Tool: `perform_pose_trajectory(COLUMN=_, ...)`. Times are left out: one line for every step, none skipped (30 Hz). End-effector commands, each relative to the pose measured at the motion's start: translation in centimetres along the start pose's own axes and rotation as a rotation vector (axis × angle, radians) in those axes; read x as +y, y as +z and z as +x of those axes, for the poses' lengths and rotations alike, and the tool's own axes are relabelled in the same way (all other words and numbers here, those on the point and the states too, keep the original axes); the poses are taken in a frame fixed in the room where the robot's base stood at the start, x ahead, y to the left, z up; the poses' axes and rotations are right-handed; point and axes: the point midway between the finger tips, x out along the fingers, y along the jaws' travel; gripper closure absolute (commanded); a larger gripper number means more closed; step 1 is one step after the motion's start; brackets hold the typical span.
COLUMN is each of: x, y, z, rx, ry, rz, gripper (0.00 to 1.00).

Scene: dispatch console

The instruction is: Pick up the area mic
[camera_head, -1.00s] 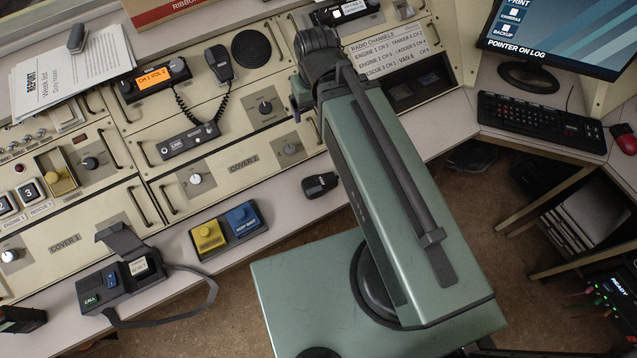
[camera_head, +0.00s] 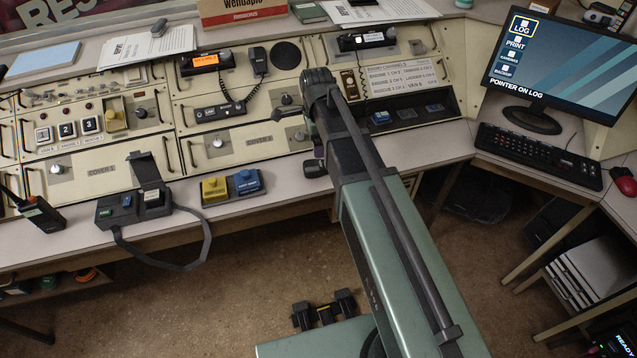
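I cannot tell which microphone is the area mic. A black hand mic (camera_head: 259,62) sits on the console panel, with a coiled cord running down its left side, right of the radio with the orange display (camera_head: 206,61). My green arm reaches up over the console.
A yellow and blue button pair (camera_head: 231,187) and a black call unit with a strap (camera_head: 133,207) stand on the desk's front edge. A handheld radio (camera_head: 41,214) is at left. A monitor (camera_head: 560,62) and keyboard (camera_head: 539,156) are at right.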

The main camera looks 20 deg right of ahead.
Motion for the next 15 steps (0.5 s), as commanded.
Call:
perform_pose_trajectory(x=0.0, y=0.0, z=0.0, rx=0.0, ry=0.0, rz=0.023, gripper=0.11)
perform_pose_trajectory(x=0.0, y=0.0, z=0.0, rx=0.0, ry=0.0, rz=0.031, gripper=0.11)
perform_pose_trajectory(x=0.0, y=0.0, z=0.0, rx=0.0, ry=0.0, rz=0.035, gripper=0.11)
perform_pose_trajectory(x=0.0, y=0.0, z=0.2, rx=0.0, ry=0.0, rz=0.035, gripper=0.11)
perform_pose_trajectory(x=0.0, y=0.0, z=0.4, rx=0.0, ry=0.0, rz=0.035, gripper=0.11)
perform_pose_trajectory(x=0.0, y=0.0, z=1.0, rx=0.0, ry=0.0, rz=0.034, gripper=0.11)
perform_pose_trajectory(x=0.0, y=0.0, z=1.5, rx=0.0, ry=0.0, rz=0.033, gripper=0.11)
perform_pose_trajectory(x=0.0, y=0.0, z=2.1, rx=0.0, ry=0.0, rz=0.033, gripper=0.11)
perform_pose_trajectory(x=0.0, y=0.0, z=3.1, rx=0.0, ry=0.0, rz=0.033, gripper=0.11)
perform_pose_trajectory(x=0.0, y=0.0, z=3.8, rx=0.0, ry=0.0, rz=0.032, gripper=0.11)
perform_pose_trajectory(x=0.0, y=0.0, z=4.5, rx=0.0, ry=0.0, rz=0.032, gripper=0.11)
perform_pose_trajectory(x=0.0, y=0.0, z=5.3, rx=0.0, ry=0.0, rz=0.032, gripper=0.11)
perform_pose_trajectory(x=0.0, y=0.0, z=5.7, rx=0.0, ry=0.0, rz=0.032, gripper=0.11)
perform_pose_trajectory(x=0.0, y=0.0, z=6.0, rx=0.0, ry=0.0, rz=0.032, gripper=0.11)
perform_pose_trajectory(x=0.0, y=0.0, z=6.1, rx=0.0, ry=0.0, rz=0.031, gripper=0.11)
